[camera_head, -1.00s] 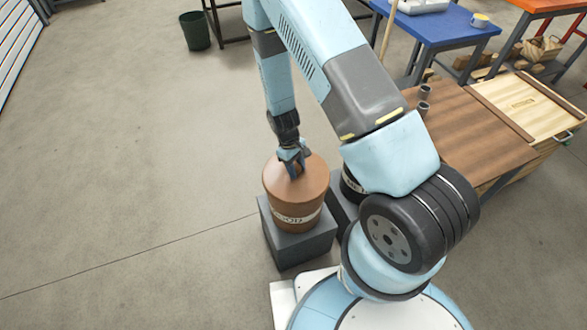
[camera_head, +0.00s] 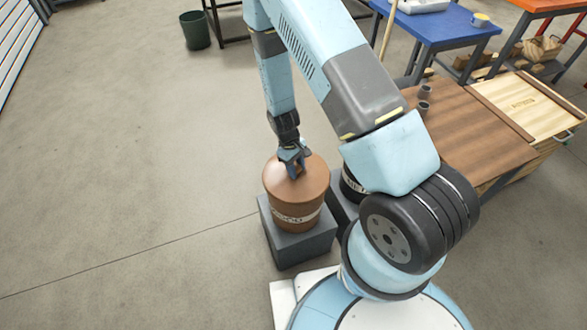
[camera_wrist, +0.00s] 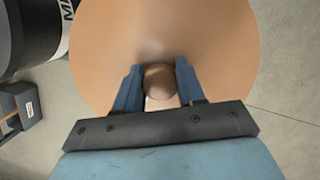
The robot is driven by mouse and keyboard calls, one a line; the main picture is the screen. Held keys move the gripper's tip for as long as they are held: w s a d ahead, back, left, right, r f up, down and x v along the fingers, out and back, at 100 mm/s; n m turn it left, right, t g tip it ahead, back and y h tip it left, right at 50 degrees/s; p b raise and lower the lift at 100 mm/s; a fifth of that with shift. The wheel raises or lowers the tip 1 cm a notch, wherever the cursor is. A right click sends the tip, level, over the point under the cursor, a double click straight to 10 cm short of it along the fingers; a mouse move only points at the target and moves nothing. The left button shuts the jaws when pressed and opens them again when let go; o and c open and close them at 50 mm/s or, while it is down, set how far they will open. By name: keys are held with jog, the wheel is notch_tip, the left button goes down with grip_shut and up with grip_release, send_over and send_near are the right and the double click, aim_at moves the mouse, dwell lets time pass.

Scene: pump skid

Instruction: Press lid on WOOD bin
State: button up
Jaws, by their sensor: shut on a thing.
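The WOOD bin (camera_head: 294,211) is brown with a pale lettered band and stands upright on a dark grey block. Its brown lid (camera_head: 312,172) sits on top of the bin; I cannot tell whether it is fully seated. The lid also fills the middle of the wrist view (camera_wrist: 110,45). My gripper (camera_head: 293,168) points down at the centre of the lid. In the wrist view its two blue fingers (camera_wrist: 160,80) are on either side of the lid's round knob (camera_wrist: 159,82), shut on it.
A dark bin with a white label (camera_head: 352,186) stands close to the right, partly hidden by my arm. The grey block (camera_head: 300,249) bears the WOOD bin. A brown-topped bench (camera_head: 465,140) is farther right. The floor at left is clear.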

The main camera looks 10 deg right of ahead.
dwell(0.4)
jog(key=o, duration=1.2)
jog(key=shift+o, duration=0.3)
jog(key=o, duration=0.4)
jog(key=shift+r, duration=3.5)
jog(key=shift+c, duration=0.2)
jog(key=shift+w, duration=0.1)
grip_shut()
